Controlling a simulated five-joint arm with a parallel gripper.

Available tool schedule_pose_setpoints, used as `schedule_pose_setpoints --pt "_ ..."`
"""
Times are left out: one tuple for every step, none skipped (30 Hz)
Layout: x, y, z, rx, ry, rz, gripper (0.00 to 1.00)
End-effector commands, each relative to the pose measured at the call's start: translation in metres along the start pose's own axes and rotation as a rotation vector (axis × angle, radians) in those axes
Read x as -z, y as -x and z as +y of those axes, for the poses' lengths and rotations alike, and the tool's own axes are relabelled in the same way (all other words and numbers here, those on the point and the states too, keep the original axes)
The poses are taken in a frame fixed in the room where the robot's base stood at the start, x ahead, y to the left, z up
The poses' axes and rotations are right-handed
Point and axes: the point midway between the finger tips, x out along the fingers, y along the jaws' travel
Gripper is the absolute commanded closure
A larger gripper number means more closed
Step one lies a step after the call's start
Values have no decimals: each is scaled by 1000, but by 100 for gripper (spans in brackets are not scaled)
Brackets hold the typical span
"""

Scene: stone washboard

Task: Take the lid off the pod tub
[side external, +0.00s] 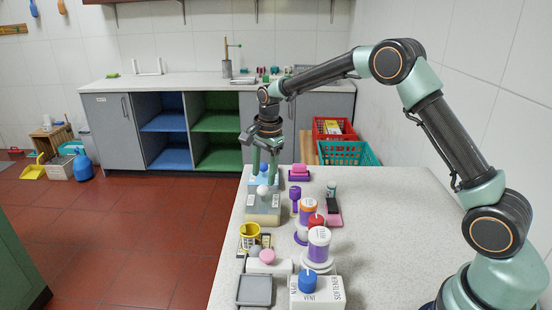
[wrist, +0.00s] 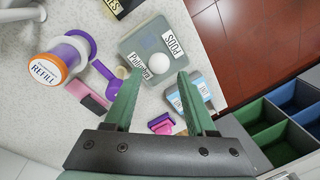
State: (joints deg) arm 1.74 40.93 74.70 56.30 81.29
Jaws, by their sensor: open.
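The pod tub (side external: 262,217) is a squat pale box on the counter, with a grey-green lid (side external: 264,201) seated on it. In the wrist view the lid (wrist: 140,46) carries labels, one reading PODS. A round white knob (side external: 262,190) stands on the lid, and it also shows in the wrist view (wrist: 160,63). My gripper (side external: 263,181) points down over the lid, open and empty. In the wrist view its green fingertips (wrist: 159,76) lie to either side of the knob's line, with the knob just beyond them. I see no contact with the knob.
A blue labelled box (wrist: 193,96) sits close beside the tub, near one finger. A pink-and-purple item (side external: 299,172), purple and orange containers (side external: 308,212) and a yellow cup (side external: 249,234) stand around. The counter's edge is close on the left.

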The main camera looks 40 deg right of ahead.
Motion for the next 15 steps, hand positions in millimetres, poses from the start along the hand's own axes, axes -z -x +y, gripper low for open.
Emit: schedule_pose_setpoints --pt "0 -7 0 -2 1 0 44" --pt "0 -9 0 -1 1 0 44" --pt "0 -12 0 0 1 0 44" --pt "0 -13 0 0 1 0 44" --pt "0 -14 0 0 1 0 44" --pt "0 -17 0 0 1 0 44" --pt "0 -19 0 -1 1 0 44" --pt "0 -22 1 -1 1 0 44" --pt "0 -27 1 -1 1 0 44" --pt "0 -31 2 -2 1 0 44" --pt "0 -36 2 -3 1 0 44" --pt "1 -42 2 -2 1 0 44" --pt "1 -47 2 -3 2 0 44" --pt "1 -51 2 -2 2 0 44" --pt "1 -56 2 -1 2 0 44"
